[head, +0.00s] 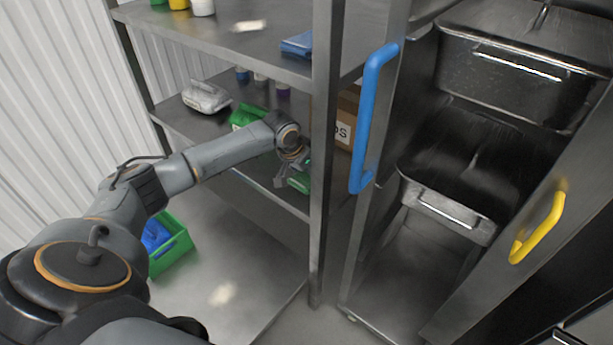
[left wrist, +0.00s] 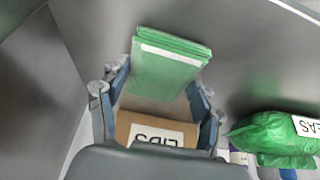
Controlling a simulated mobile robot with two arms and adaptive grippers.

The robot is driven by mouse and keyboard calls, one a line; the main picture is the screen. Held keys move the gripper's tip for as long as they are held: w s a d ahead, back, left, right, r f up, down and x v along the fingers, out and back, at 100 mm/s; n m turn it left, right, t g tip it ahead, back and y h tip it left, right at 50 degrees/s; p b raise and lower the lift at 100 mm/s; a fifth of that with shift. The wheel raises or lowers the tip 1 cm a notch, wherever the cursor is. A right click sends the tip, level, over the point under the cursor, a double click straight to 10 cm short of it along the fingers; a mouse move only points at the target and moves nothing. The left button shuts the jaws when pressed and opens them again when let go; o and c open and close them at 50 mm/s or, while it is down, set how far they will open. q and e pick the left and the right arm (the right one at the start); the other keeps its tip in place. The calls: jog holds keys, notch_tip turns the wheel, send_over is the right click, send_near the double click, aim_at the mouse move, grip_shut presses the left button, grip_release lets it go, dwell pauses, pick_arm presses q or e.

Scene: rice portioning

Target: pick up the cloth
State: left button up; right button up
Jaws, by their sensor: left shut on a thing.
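A folded green cloth (left wrist: 170,66) with a pale stripe near one edge sits between the fingers of my left gripper (left wrist: 160,92) in the left wrist view. The gripper is shut on it. In the head view my left gripper (head: 288,174) is at the front edge of the middle shelf, left of the metal post, and the green cloth (head: 300,183) shows at its fingertips. Part of the cloth is hidden by the fingers and the post. My right gripper is not in view.
A cardboard box marked LIDS (left wrist: 160,128) stands behind the post. A green bag (left wrist: 275,133) and a white bag (head: 206,97) lie on the middle shelf (head: 178,118). A folded blue item (head: 297,44) lies on the top shelf. A green crate (head: 172,246) stands below. A blue door handle (head: 369,125) is at right.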

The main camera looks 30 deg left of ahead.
aim_at(302, 175)
pick_arm(q)
jog(key=r, duration=0.2)
jog(key=a+r+p, duration=0.1)
jog(key=r, duration=0.2)
jog(key=r+p, duration=0.1)
jog(key=r, duration=0.1)
jog(key=shift+s+a+r, duration=0.15)
jog(key=shift+r, duration=0.05)
jog(key=s+a, duration=0.2)
jog(key=a, duration=0.7)
jog(key=s+a, duration=0.2)
jog(key=a, duration=0.7)
jog(key=shift+a+p, duration=0.15)
jog(key=shift+p, duration=0.2)
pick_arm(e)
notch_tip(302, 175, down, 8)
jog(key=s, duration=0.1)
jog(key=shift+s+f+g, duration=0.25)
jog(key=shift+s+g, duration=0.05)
pick_arm(q)
jog(key=shift+f, duration=0.1)
jog(key=o, duration=0.5)
jog(key=c, duration=0.5)
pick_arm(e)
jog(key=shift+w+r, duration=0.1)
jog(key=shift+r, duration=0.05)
